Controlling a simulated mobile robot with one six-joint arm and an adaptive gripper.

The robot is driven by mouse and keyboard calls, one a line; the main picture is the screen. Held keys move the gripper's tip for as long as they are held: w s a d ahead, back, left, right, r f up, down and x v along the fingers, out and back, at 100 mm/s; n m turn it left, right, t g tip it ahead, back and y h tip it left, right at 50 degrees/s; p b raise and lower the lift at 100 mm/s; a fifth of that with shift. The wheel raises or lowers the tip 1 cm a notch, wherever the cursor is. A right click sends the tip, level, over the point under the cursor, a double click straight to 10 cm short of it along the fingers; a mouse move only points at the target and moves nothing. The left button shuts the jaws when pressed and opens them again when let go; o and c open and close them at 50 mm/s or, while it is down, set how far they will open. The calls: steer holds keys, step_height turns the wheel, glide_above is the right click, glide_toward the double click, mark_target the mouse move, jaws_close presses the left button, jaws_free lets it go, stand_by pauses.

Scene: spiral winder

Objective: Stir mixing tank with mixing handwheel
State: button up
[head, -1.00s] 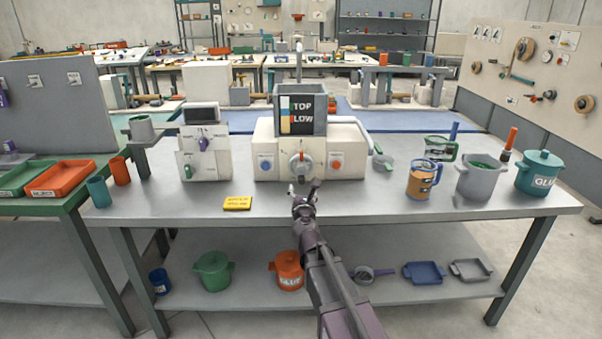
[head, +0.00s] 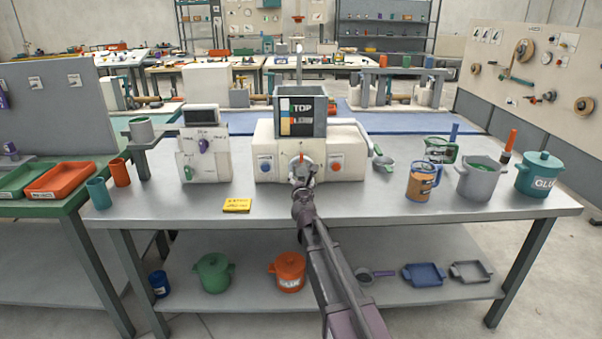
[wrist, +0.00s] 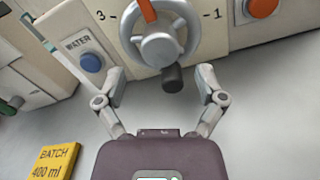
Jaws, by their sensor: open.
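The mixing handwheel (wrist: 160,45) is a grey wheel with an orange mark at its top and a dark knob (wrist: 172,79) at its lower rim. In the head view the wheel (head: 301,162) sits on the front of the cream machine (head: 347,140), below a dark tank (head: 300,112) marked TOP and LOW. My gripper (wrist: 162,78) is open, its fingers on either side of the knob and apart from it. In the head view my gripper (head: 304,179) partly covers the wheel's lower part.
A blue WATER button (wrist: 91,62) is left of the wheel and an orange button (wrist: 262,8) right of it. A yellow BATCH 400 ml card (wrist: 54,160) lies on the table. A jug (head: 422,184) and pots stand at the right.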

mark_target(301, 173)
steer(key=shift+w, duration=2.35)
steer(key=c, duration=1.1)
